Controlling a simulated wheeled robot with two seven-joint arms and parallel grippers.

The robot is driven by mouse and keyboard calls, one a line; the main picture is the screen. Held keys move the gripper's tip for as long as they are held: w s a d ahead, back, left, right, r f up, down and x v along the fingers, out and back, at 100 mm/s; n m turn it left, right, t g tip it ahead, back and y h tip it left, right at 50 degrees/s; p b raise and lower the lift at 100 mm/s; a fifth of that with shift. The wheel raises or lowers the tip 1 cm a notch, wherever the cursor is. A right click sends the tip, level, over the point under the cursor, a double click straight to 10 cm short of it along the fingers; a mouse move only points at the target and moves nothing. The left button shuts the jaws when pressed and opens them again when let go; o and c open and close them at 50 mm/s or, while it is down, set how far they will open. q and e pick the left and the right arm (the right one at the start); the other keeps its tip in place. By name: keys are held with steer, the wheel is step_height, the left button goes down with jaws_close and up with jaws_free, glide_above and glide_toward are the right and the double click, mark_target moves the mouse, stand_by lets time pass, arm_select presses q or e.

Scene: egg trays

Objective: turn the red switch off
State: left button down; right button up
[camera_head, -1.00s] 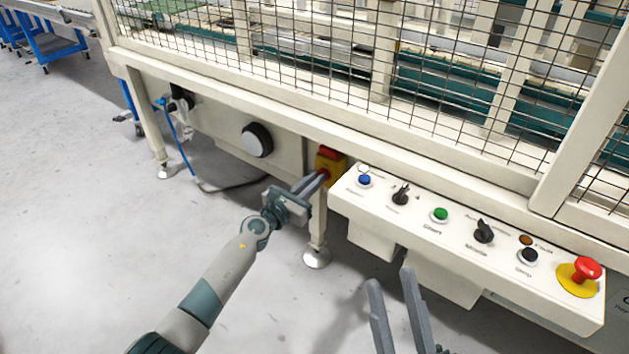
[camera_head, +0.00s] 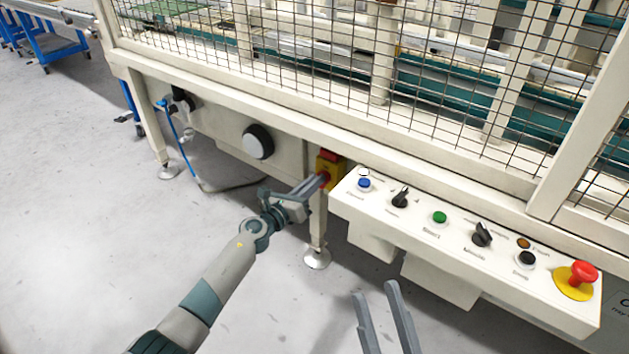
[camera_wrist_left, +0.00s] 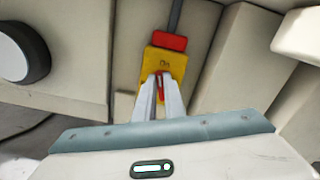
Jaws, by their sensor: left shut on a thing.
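The red switch sits on a yellow box (camera_head: 337,172) with a red block on top, on the machine's frame. In the left wrist view the red switch (camera_wrist_left: 160,84) shows as a narrow strip between my fingers, on the yellow plate (camera_wrist_left: 175,62). My left gripper (camera_head: 323,179) is shut on it; the fingers also show in the left wrist view (camera_wrist_left: 160,90) and cover much of the switch. My right gripper (camera_head: 375,298) is at the bottom middle, open and empty, below the control panel and away from the switch.
A white control panel (camera_head: 455,242) with several buttons and knobs juts out right of the switch, with a red mushroom button (camera_head: 582,273) at its end. A round black-and-white knob (camera_head: 257,142) is on the machine's left. A machine leg stands below the switch. Floor on the left is clear.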

arm_select(q)
steer(key=shift+w+a+f+n+p, duration=0.15)
steer(key=shift+n+p, duration=0.5)
steer(key=shift+n, duration=1.7)
steer(key=shift+a+f+n+p, duration=0.1)
steer(key=shift+f+n+p, duration=0.4)
steer(key=shift+n, duration=1.8)
steer(key=shift+w+a+n+p, duration=0.1)
steer(key=shift+n+p, duration=0.75)
steer(key=shift+n, duration=1.5)
arm_select(e)
steer(key=w+f+g+h, duration=0.2)
steer(key=f+g, duration=0.6)
steer(key=f, duration=0.5)
steer(key=shift+w+f+h, duration=0.3)
steer(key=shift+w+h, duration=0.1)
steer(key=shift+w, duration=0.4)
arm_select(q)
steer(key=c, duration=1.8)
jaws_free()
steer(key=shift+c, duration=0.2)
arm_select(e)
steer(key=shift+g, duration=0.3)
arm_select(q)
steer(key=shift+s+a, duration=0.1)
steer(key=shift+s, duration=0.05)
